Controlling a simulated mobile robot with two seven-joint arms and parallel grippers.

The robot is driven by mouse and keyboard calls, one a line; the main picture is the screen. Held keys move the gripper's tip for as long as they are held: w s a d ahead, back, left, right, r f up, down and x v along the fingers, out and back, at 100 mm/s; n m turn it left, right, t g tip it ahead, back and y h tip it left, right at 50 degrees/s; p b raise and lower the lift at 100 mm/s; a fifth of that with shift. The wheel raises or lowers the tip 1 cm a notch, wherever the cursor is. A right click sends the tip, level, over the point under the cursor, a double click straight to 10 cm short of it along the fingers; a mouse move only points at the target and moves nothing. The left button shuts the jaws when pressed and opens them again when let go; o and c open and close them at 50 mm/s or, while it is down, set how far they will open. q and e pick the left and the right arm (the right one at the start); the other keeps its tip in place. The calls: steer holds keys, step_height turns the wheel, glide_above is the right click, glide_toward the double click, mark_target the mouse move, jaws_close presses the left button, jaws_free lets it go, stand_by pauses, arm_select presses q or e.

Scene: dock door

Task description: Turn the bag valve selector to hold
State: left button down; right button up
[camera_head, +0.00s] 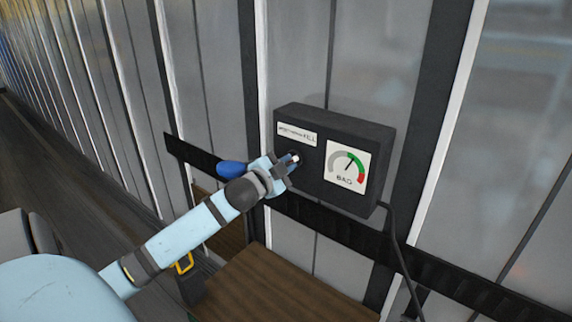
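The bag valve box (335,118) is a dark box mounted on the ribbed metal wall. It has a white label (297,135) at its upper left, with small text I cannot fully read. A round gauge marked BAG (347,167) is on the right of its face, with its needle up near the start of the green band. My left gripper (293,160) is at the lower left of the box face, just under the label. It covers the spot where a selector would sit, so the selector's position is hidden. Whether the fingers are closed on it is unclear. My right gripper is out of view.
A blue rounded object (232,168) is by the dark rail (330,226), just behind my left wrist. A wooden surface (275,290) lies below the box. A dark item with a yellow loop (184,263) is beside my forearm. A black cable (398,245) hangs at the box's right.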

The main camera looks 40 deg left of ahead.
arm_select(q)
steer(key=shift+n, duration=0.3)
steer(key=n, duration=0.7)
steer(key=shift+n, duration=1)
steer(key=c, duration=1.1)
jaws_free()
